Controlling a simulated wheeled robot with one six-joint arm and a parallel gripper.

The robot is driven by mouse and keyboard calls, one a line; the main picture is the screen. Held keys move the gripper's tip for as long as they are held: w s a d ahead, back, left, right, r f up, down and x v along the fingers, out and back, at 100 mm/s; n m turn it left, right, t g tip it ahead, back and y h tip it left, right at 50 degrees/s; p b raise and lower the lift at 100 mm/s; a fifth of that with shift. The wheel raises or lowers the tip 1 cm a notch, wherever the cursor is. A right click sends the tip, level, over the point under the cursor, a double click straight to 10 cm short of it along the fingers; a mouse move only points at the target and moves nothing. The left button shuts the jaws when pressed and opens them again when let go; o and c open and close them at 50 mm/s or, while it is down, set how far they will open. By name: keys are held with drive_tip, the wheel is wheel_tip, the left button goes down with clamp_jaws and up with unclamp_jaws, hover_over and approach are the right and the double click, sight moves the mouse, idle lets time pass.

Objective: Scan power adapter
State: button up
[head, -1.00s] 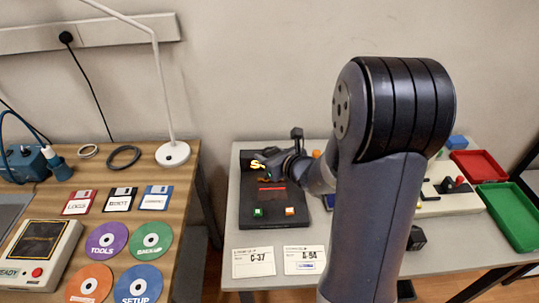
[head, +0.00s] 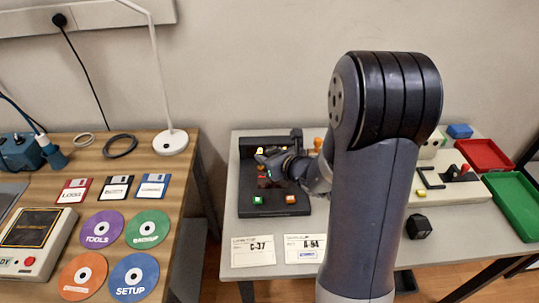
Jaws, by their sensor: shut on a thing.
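My gripper (head: 264,160) is over the far part of a black scanner-like device (head: 270,208) on the grey table. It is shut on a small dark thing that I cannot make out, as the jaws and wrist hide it. A red lit strip on the device shows just below the jaws, and a yellow lit display shows behind them. The device has a green button and an orange button on its near part. A small black block (head: 418,226), perhaps an adapter, sits on the table to the right of my arm.
Two label cards (head: 253,251) lie at the table's front. A red tray (head: 484,155), a green tray (head: 516,205) and a pale lever box (head: 450,187) stand at right. The wooden desk (head: 185,225) at left holds disks, floppies and a lamp (head: 170,142).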

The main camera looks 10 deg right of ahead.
sight(269, 148)
wheel_tip(269, 148, up, 6)
drive_tip(key=p, duration=0.3)
drive_tip(key=shift+f+p, duration=0.15)
drive_tip(key=shift+p, duration=0.2)
drive_tip(key=shift+f, duration=0.1)
